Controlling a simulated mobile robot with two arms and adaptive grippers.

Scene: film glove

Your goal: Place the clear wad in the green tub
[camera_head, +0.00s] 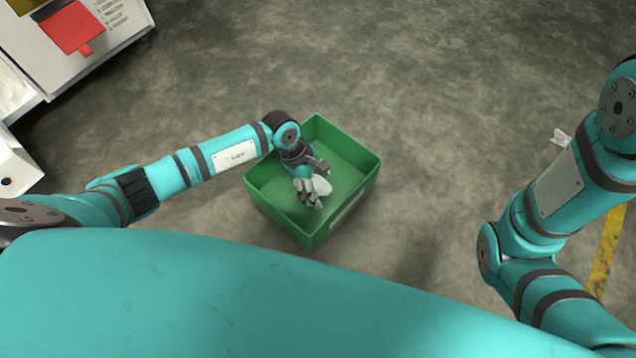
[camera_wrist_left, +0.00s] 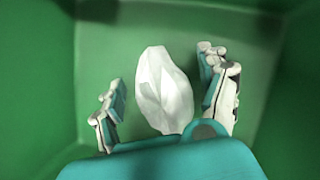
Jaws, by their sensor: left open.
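The green tub (camera_head: 350,148) stands on the floor in the middle of the head view, and its green walls fill the left wrist view (camera_wrist_left: 40,90). My left gripper (camera_head: 312,190) points down over the tub's inside. In the left wrist view its fingers (camera_wrist_left: 165,105) are spread apart. The clear wad, a pale crumpled piece (camera_wrist_left: 163,92), shows between and beyond the fingers, apart from both. It also shows beside the fingers in the head view (camera_head: 322,186). I cannot tell whether it touches the tub's floor. My right gripper is out of view.
A white cabinet (camera_head: 110,30) with a red panel stands at the upper left. A small clear scrap (camera_head: 560,138) lies on the floor at the right, near my right arm. A yellow floor line (camera_head: 607,245) runs at the right edge. The concrete floor beyond the tub is free.

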